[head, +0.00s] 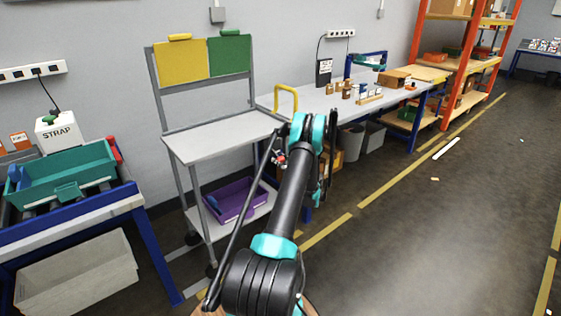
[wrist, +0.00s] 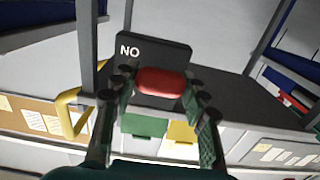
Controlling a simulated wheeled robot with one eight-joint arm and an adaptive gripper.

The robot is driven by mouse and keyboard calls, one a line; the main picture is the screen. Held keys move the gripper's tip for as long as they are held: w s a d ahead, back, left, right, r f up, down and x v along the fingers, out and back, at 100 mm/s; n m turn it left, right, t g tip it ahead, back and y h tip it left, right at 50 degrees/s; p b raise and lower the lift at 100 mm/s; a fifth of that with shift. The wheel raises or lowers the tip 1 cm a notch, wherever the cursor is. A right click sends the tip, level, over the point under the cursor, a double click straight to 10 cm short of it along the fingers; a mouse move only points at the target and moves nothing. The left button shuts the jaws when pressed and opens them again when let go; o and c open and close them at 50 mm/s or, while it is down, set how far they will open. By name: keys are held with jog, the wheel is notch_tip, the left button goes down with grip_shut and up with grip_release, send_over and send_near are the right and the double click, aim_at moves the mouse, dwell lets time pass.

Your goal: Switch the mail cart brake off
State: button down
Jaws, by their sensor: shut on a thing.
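The grey mail cart (head: 225,137) stands left of centre in the head view, with a yellow handle (head: 286,88) at its right end. In the wrist view, which looks upside down, a black plate (wrist: 152,52) carries white letters that read "NO" in the picture. A red brake grip (wrist: 160,81) lies in front of this plate. My gripper (wrist: 162,90) is shut on the red grip, with a finger at each side of it. The yellow handle also shows at the left of the wrist view (wrist: 69,115).
A purple bin (head: 234,199) sits on the cart's lower shelf. Yellow (head: 181,64) and green (head: 229,55) panels hang on its back frame. A long workbench (head: 345,102) stands right of the cart. A blue-framed table with a teal tray (head: 62,177) stands at left. The right floor is open.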

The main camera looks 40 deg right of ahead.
aim_at(280, 157)
jog(key=shift+r, duration=0.1)
jog(key=shift+s+r+g, duration=0.3)
jog(key=shift+r+g, duration=0.6)
jog(key=shift+g, duration=0.2)
notch_tip(280, 157, up, 2)
jog(key=g, duration=0.2)
jog(key=shift+s+r+g, duration=0.1)
jog(key=shift+g, duration=0.2)
jog(key=r+g, duration=0.3)
jog(key=shift+w+g, duration=0.3)
jog(key=shift+w+r+h, duration=0.25)
jog(key=shift+r+h, duration=0.05)
jog(key=shift+r, duration=0.15)
jog(key=shift+w, duration=0.1)
jog(key=c, duration=0.8)
grip_release()
